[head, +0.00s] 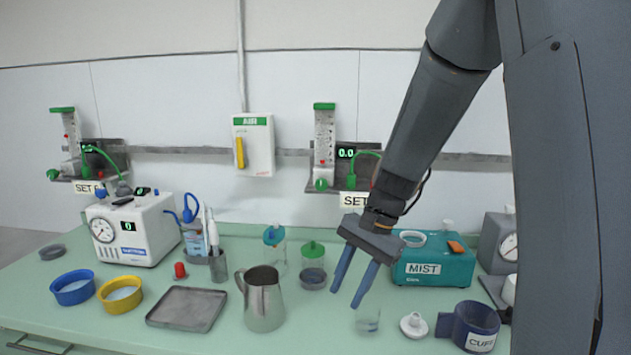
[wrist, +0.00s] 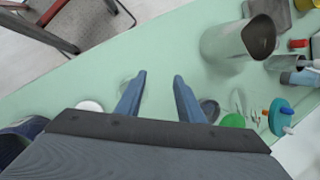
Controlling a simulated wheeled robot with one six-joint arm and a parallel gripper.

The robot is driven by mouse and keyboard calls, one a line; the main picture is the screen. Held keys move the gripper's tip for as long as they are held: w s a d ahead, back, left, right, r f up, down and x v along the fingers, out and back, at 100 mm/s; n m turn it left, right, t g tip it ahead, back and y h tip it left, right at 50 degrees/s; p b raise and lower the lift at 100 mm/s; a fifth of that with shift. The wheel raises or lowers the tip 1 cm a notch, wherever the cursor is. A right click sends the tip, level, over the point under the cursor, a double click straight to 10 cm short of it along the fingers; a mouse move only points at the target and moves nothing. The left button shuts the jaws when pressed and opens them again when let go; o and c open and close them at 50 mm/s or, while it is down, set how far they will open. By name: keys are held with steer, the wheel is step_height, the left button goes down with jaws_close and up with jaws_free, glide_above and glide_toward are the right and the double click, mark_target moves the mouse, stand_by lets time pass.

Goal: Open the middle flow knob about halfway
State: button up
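A flowmeter (head: 325,140) with a green top hangs on the wall rail near the centre of the head view. Its green knob (head: 321,184) is at the lower left, and a display (head: 346,153) beside it reads 0.0. Another flowmeter (head: 70,137) with a green knob (head: 53,174) is at the far left. Any flowmeter further right is hidden by my arm. My gripper (head: 346,297) points down over the front of the counter, open and empty, well below and in front of the central knob. The wrist view shows its two fingers (wrist: 159,76) apart; no flow knob is recognisable there.
A steel jug (head: 263,302) stands left of my gripper, and a clear cup (head: 367,320) is just below it. A teal MIST box (head: 433,264) is to the right. A green-lidded jar (head: 313,253) stands below the central flowmeter. A grey tray (head: 187,309) lies further left.

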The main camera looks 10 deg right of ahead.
steer(key=w+d+r+m+t+y, duration=0.1)
steer(key=w+r+m+y, duration=0.45)
steer(key=w, duration=0.55)
steer(key=m+t+y+p, duration=0.2)
steer(key=m+t+y, duration=0.15)
steer(key=m, duration=0.25)
glide_toward(326, 181)
steer(key=x, duration=0.4)
steer(key=p+x, duration=0.2)
steer(key=x, duration=0.5)
steer(key=shift+r, duration=0.1)
jaws_close()
